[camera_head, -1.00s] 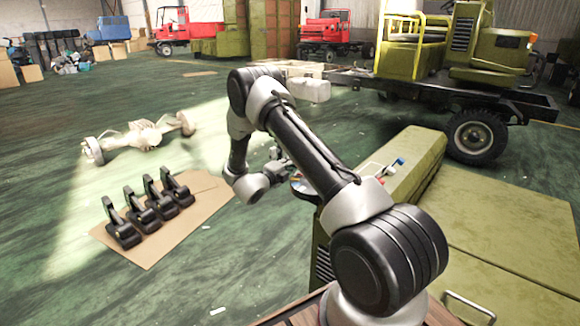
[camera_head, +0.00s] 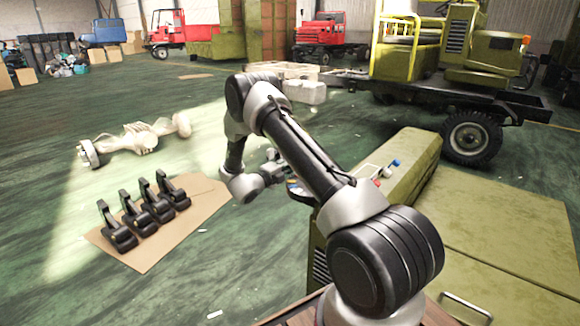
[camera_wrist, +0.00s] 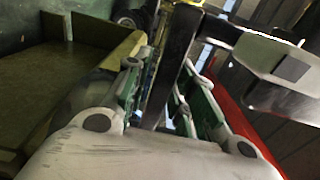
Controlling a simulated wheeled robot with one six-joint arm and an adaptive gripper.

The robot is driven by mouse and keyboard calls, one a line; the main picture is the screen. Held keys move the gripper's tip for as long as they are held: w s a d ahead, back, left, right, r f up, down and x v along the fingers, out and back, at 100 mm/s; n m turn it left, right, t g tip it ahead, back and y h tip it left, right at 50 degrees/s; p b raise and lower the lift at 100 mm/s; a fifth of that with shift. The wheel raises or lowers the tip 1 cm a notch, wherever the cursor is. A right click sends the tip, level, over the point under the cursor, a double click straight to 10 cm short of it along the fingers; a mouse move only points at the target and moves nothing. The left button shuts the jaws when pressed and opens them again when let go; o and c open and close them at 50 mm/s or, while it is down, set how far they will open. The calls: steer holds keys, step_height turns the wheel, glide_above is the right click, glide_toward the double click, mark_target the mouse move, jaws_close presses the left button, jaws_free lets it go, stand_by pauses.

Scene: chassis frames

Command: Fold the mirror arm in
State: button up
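In the wrist view a dark flat bar (camera_wrist: 177,62), seemingly the mirror arm, runs between the two fingers of my gripper (camera_wrist: 163,85). The fingers stand apart, one on each side of the bar, with a gap visible on the left. I cannot tell whether the right finger touches it. A pale grey block-like part (camera_wrist: 278,62) is at the upper right, joined to or near the bar by a light strip; I cannot tell if it is the mirror. In the head view my gripper (camera_head: 272,163) is small and partly hidden by my forearm, and the mirror arm cannot be made out.
An olive cab body (camera_head: 490,225) stands close at the right. Black pedal-like parts (camera_head: 160,208) lie on cardboard (camera_head: 205,200) at the left. An axle (camera_head: 138,138) lies on the open green floor. A truck chassis (camera_head: 470,110) stands behind.

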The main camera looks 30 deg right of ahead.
steer(key=v, duration=1.2)
